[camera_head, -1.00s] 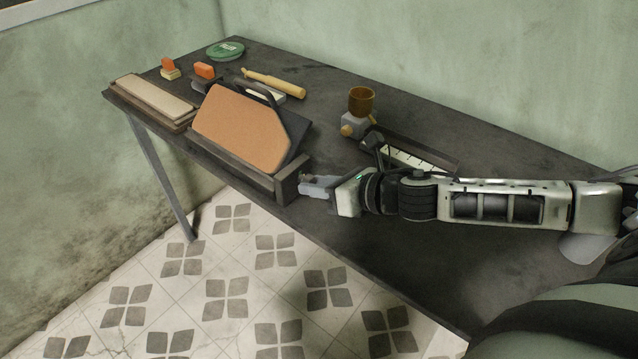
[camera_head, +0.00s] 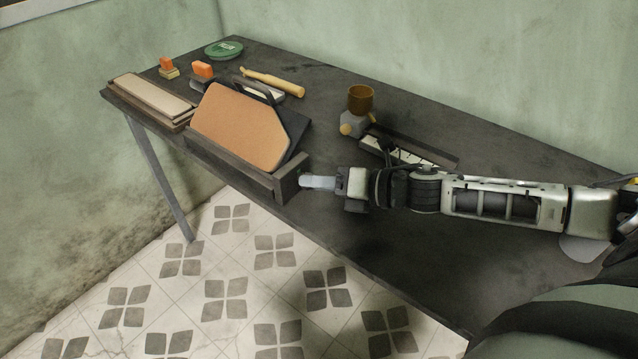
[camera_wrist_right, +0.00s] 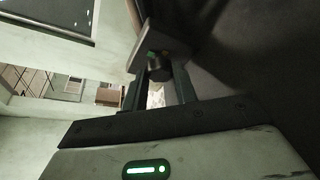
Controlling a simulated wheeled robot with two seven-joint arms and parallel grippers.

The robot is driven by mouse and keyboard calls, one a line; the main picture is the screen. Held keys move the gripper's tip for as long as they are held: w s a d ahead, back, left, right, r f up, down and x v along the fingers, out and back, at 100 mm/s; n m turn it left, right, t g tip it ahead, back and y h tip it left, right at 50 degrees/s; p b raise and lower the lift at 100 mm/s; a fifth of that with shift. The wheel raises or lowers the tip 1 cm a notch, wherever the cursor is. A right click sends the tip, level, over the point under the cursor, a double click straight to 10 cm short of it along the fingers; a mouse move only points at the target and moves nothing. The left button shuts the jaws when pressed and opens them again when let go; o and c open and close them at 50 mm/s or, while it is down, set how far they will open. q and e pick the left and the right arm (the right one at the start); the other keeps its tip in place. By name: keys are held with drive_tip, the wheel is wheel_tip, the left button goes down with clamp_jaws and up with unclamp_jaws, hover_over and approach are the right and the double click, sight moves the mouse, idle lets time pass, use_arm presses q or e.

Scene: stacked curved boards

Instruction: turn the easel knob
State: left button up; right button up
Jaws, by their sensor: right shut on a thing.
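The easel (camera_head: 232,154) stands near the table's front edge, a dark wooden frame holding a tilted tan board (camera_head: 240,128). My right gripper (camera_head: 304,182) is at the right end of the easel's base. In the right wrist view, a dark round knob (camera_wrist_right: 160,70) sits between the two fingers of that gripper, which is shut on it. In the head view the knob is hidden by the fingers. My left gripper is not in view.
On the dark table (camera_head: 420,260) are a flat stone in a tray (camera_head: 150,100), orange-topped blocks (camera_head: 203,69), a wooden tool (camera_head: 272,82), a green round tin (camera_head: 224,49), a brown cup (camera_head: 360,98) and a long dark case (camera_head: 410,150). The front right of the table is clear.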

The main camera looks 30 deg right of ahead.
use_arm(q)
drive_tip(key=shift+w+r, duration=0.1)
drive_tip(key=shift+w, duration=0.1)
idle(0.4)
use_arm(e)
drive_tip(key=o, duration=1)
drive_tip(key=shift+c, duration=0.2)
drive_tip(key=shift+s+d, duration=0.4)
drive_tip(key=p+v, duration=0.3)
drive_tip(key=v, duration=1.1)
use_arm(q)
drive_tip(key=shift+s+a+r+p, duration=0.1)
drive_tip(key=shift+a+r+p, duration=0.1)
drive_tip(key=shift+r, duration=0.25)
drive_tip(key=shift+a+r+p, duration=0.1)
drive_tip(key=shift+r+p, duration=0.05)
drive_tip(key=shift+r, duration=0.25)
use_arm(e)
drive_tip(key=shift+s+d+r, duration=0.1)
drive_tip(key=shift+s+d, duration=0.2)
drive_tip(key=shift+s, duration=0.05)
